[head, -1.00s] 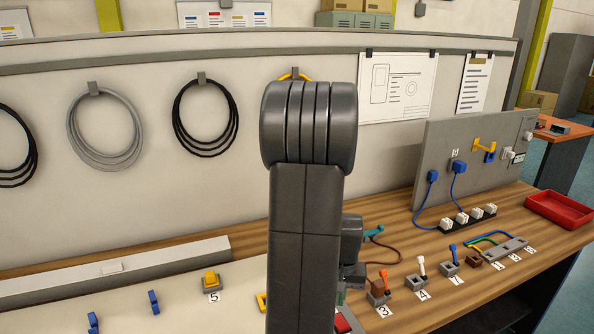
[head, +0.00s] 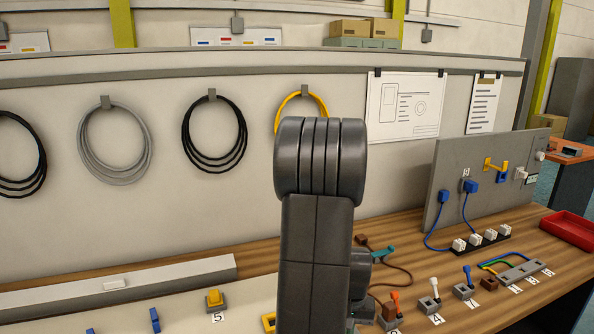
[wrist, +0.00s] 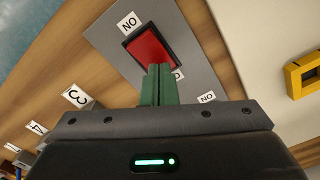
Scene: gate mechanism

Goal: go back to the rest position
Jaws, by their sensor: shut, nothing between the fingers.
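My gripper (wrist: 159,84) shows in the wrist view with its two green fingers shut together and nothing between them. Beyond the fingertips is a red square button (wrist: 148,52) on a grey plate (wrist: 190,35) with "ON" labels. The fingertips overlap the button's near edge in the picture; I cannot tell whether they touch it. In the head view my dark arm stands upright in the middle and hides the gripper and the red button.
The wooden bench (head: 400,250) holds several numbered switches, such as an orange lever (head: 394,302) and a white one (head: 435,288). A grey upright panel (head: 450,165) with blue plugs stands behind. A red tray (head: 568,228) is far right. A yellow frame (wrist: 302,75) lies beside the plate.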

